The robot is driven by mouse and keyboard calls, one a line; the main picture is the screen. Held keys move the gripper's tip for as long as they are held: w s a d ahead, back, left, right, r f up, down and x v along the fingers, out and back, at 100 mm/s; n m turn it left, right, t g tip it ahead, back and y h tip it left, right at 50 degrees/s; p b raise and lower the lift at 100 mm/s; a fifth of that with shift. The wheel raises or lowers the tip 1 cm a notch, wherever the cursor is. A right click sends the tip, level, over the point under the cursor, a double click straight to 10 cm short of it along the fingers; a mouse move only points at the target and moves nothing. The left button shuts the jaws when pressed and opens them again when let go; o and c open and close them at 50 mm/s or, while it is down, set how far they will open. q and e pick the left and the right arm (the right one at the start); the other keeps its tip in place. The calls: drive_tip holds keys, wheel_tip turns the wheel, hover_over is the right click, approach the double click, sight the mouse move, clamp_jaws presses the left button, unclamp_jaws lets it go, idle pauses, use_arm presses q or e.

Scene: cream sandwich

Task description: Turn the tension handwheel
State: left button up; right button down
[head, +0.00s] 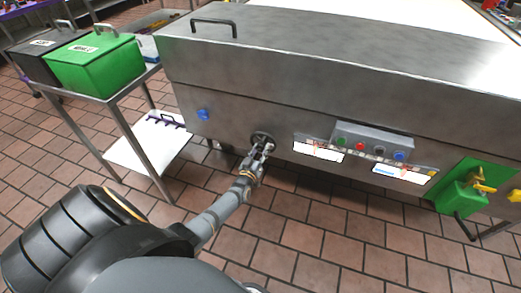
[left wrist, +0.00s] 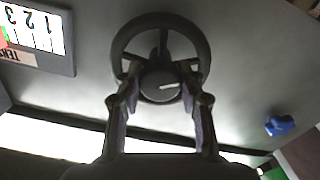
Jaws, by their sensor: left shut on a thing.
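The tension handwheel (left wrist: 160,20) is a dark, spoked wheel with a round hub that bears a pale mark, on the steel machine's front panel. In the head view the handwheel (head: 262,138) is small and partly covered by my left gripper (head: 259,156). In the left wrist view my left gripper (left wrist: 160,90) has its two fingers on either side of the hub, shut on it, inside the lower part of the rim. My right gripper is in neither view.
A control box (head: 372,142) with coloured buttons and white label plates sits right of the wheel. A blue knob (head: 202,114) is to its left. A green box (head: 463,195) is at the right. A metal cart (head: 130,125) with green and black bins stands left.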

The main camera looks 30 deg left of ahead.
use_arm(q)
drive_tip(key=o, duration=1.2)
drive_tip(key=shift+w+r, duration=0.2)
drive_tip(key=shift+w, duration=0.05)
drive_tip(key=shift+s+f, duration=0.1)
drive_tip(key=shift+s, duration=0.1)
drive_tip(key=v, duration=1.1)
drive_tip(key=shift+s, duration=0.35)
